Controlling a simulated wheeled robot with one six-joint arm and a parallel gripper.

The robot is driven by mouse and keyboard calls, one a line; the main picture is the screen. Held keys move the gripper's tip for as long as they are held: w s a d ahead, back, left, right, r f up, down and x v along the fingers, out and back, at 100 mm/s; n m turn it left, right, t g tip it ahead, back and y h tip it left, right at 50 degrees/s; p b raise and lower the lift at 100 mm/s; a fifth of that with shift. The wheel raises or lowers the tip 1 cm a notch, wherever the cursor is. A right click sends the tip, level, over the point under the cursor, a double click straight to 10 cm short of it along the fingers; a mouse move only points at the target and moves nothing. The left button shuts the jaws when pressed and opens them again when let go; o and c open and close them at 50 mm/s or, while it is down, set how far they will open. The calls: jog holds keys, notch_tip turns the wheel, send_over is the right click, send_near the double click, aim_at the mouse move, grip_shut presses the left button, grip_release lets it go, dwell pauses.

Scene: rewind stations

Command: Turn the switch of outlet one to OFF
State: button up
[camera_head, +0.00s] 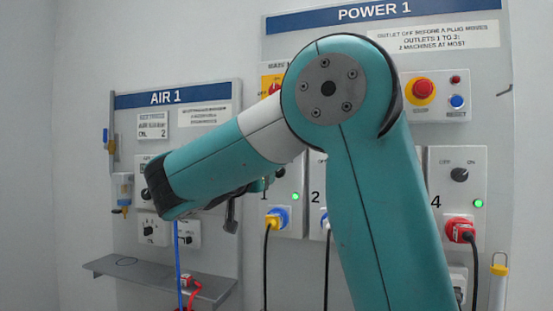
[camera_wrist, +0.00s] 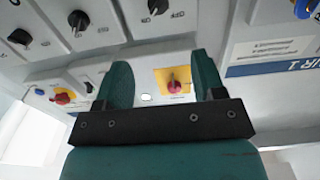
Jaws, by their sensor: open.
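In the wrist view, which is upside down, a dark knob (camera_wrist: 158,5) at the top edge appears to be the switch of outlet one. Its setting cannot be read surely. My gripper (camera_wrist: 163,82) is open and empty, with its two fingers wide apart. It is apart from the knob, which lies above it in the wrist picture.
A red main switch on a yellow plate (camera_wrist: 158,78) shows between my fingers, farther off. Outlet 4 (camera_head: 450,187) has a red plug and a lit green lamp. The AIR 1 panel (camera_head: 210,118) and a grey shelf (camera_head: 110,265) are at left. Cables hang below the outlets.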

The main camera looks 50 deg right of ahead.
jog(key=p+x, duration=0.2)
jog(key=x, duration=1.3)
jog(key=shift+p, duration=0.3)
jog(key=shift+s+d, duration=0.1)
jog(key=c, duration=0.9)
